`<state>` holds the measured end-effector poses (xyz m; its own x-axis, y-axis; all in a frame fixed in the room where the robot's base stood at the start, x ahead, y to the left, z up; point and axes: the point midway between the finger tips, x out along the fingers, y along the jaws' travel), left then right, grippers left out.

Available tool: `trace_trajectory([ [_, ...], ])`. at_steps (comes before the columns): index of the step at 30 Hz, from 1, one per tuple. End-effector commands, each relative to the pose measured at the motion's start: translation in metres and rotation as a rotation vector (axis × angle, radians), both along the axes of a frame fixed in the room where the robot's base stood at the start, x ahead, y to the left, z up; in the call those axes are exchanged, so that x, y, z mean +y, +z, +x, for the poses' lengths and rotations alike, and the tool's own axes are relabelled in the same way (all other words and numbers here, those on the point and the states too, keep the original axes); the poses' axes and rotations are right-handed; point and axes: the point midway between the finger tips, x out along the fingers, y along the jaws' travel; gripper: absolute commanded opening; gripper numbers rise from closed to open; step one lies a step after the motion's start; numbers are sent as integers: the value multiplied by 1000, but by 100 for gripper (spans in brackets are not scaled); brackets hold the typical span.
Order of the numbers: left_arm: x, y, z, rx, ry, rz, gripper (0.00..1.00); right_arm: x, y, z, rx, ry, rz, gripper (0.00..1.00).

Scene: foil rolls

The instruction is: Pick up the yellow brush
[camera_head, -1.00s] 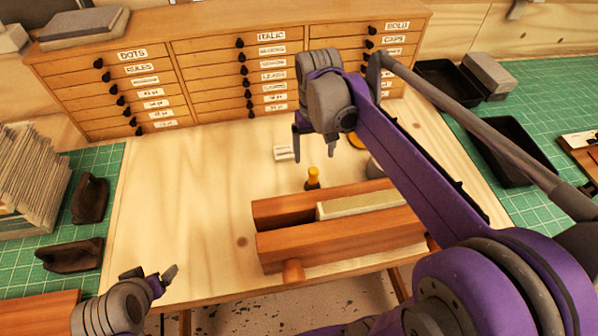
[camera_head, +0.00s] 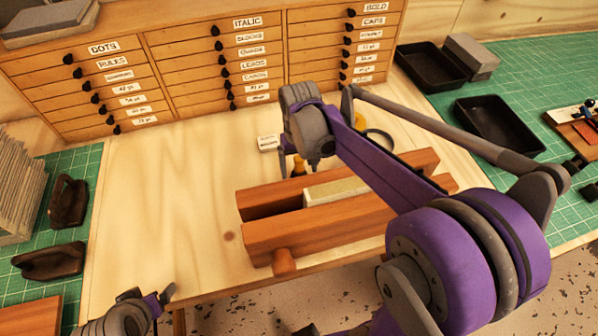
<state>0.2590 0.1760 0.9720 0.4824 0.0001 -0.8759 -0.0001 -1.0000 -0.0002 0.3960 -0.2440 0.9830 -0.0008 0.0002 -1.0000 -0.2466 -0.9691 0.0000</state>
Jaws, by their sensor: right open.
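The yellow brush (camera_head: 299,162) shows as a short yellow-orange handle with a dark part below it, just behind the wooden vise-like block. My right gripper (camera_head: 298,172) is open and low over it, with its fingers on either side of the handle. I cannot tell whether a finger touches it. Much of the brush is hidden by the gripper. My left gripper (camera_head: 163,298) is at the bottom left, above the table's front edge and far from the brush; its jaw opening is unclear.
The wooden block (camera_head: 320,229) with a pale bar (camera_head: 336,191) lies just in front of the brush. A small white block (camera_head: 268,142) and a dark ring (camera_head: 378,139) lie nearby. A drawer cabinet (camera_head: 160,72) stands behind. The table's left half (camera_head: 165,200) is clear.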

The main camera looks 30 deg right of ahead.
Motion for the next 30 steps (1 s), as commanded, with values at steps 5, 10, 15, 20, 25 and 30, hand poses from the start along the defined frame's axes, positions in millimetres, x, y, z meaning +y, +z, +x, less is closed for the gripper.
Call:
trace_trajectory([
  [5, 0, 2, 1, -1, 0, 0, 88, 0, 2, 1, -2, 0, 0, 87],
  [10, 0, 2, 1, -2, 0, 0, 88, 0, 2, 1, -2, 0, 0, 58],
  [15, 0, 2, 1, -2, 0, 0, 88, 0, 2, 1, -2, 0, 0, 27],
  [20, 0, 2, 1, -2, 0, 0, 88, 0, 2, 1, -2, 0, 0, 0],
  [25, 0, 2, 1, -2, 0, 0, 88, 0, 2, 1, -2, 0, 0, 0],
  [30, 0, 2, 1, -2, 0, 0, 88, 0, 6, 1, -2, 0, 0, 0],
])
